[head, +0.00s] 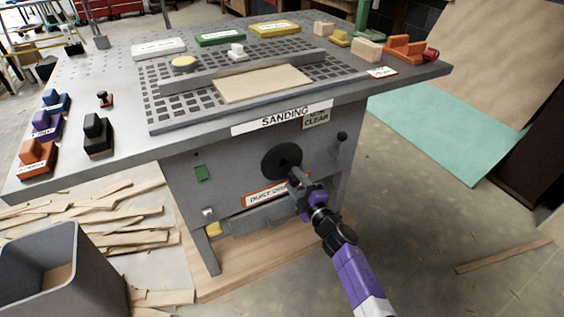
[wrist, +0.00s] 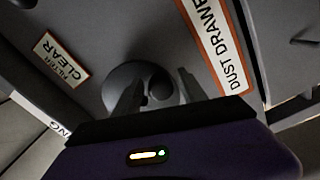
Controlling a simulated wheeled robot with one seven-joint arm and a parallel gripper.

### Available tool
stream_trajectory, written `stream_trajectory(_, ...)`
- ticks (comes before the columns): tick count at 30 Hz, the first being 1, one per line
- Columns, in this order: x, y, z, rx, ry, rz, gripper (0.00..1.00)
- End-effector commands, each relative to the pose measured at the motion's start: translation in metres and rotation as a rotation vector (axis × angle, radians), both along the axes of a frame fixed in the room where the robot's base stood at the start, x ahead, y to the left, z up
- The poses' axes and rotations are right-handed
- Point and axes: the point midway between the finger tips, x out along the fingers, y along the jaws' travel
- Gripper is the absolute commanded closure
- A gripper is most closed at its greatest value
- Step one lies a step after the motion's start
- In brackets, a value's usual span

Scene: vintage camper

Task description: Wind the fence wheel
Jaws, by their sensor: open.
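The fence wheel, a dark round disc (head: 277,161), is mounted on the front panel of the grey sanding table below the "SANDING" label. It also shows in the wrist view as a grey disc (wrist: 124,76) with a small dark knob (wrist: 160,88) on its face. My gripper (head: 293,178) is at the lower right part of the wheel, pointing at the panel. In the wrist view my gripper (wrist: 158,95) is open, with its fingers on either side of the knob. Whether the fingers touch the knob I cannot tell.
A "DUST DRAWER" label (head: 268,194) sits just below the wheel, and a dark lever (head: 342,136) to its right. The tabletop (head: 120,132) holds a fence bar, a wooden board and colored blocks. A grey bin (head: 85,285) stands lower left; the floor at right is mostly clear.

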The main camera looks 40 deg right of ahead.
Motion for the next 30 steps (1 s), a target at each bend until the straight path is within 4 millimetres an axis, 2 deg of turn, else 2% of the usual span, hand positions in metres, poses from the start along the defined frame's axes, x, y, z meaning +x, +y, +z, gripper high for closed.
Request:
stream_trajectory(19,-0.042,0.012,0.0,0.0,0.001,0.0,0.51)
stream_trajectory(30,-0.048,0.014,0.0,0.0,-0.001,0.0,0.51)
